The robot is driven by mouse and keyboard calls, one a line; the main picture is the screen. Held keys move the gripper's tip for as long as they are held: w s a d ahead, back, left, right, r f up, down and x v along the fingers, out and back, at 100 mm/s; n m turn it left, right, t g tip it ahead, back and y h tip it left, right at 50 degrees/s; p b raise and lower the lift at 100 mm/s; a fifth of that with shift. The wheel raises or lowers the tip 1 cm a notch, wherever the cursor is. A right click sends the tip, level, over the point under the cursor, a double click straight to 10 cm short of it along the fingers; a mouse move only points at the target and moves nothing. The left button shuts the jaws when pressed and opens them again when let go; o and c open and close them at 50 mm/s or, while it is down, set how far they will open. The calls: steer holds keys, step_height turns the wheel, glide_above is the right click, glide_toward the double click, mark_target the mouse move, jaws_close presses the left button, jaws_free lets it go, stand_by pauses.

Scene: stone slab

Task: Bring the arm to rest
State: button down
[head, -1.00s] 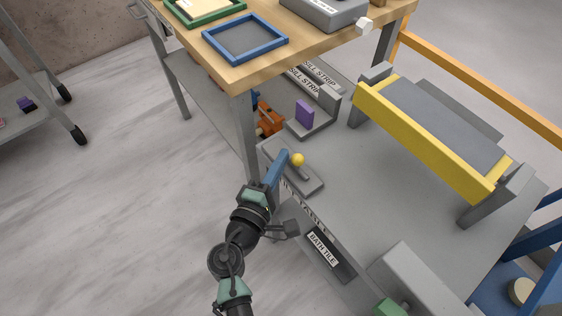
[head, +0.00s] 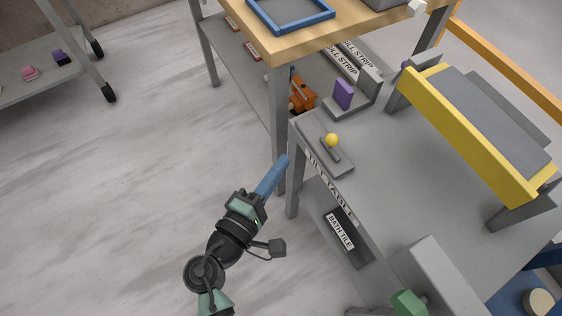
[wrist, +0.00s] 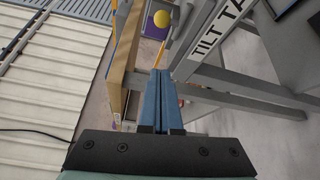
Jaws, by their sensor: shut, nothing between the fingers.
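My gripper (head: 284,162) is shut and empty, its blue fingers together. In the head view it is over the floor, just left of the grey tilt table (head: 400,160) and its near corner leg. In the wrist view the closed fingers (wrist: 157,85) point toward the table edge and a yellow ball (wrist: 161,19). In the head view that yellow ball (head: 332,140) sits on a small grey plate on the table, to the right of the fingertips and apart from them.
A wooden bench (head: 300,35) with a blue frame (head: 290,10) stands behind. A yellow-edged tilted slab (head: 465,135) is at right. A purple block (head: 343,95) stands on the grey table. Open floor (head: 130,190) lies left. A cart (head: 50,75) is at far left.

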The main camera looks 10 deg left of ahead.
stand_by(0.3)
steer(key=w+d+r+m+t+y, duration=0.1)
steer(key=w+r+m, duration=0.25)
steer(key=r, duration=0.65)
steer(key=w+r+m+t+y, duration=0.1)
steer(key=w+r+m, duration=0.3)
steer(key=r, duration=0.7)
steer(key=w+d+r+m+t+y, duration=0.1)
steer(key=w+r+m+t, duration=0.3)
steer(key=r, duration=0.6)
steer(key=s+d+r+m+t+y+p, duration=0.1)
steer(key=s+r+t, duration=0.1)
steer(key=s+r, duration=0.5)
steer(key=s+r+m+t+y, duration=0.2)
steer(key=s+r, duration=0.1)
steer(key=r, duration=0.8)
steer(key=s+d+r+m+t+y+p, duration=0.15)
steer(key=s+r, duration=0.35)
steer(key=r, duration=0.5)
step_height(320, 180, up, 19)
steer(key=p, duration=2)
steer(key=shift+w+a+r+n, duration=0.15)
steer(key=shift+w+a+n, duration=0.15)
steer(key=shift+w+a, duration=0.1)
steer(key=shift+h, duration=0.25)
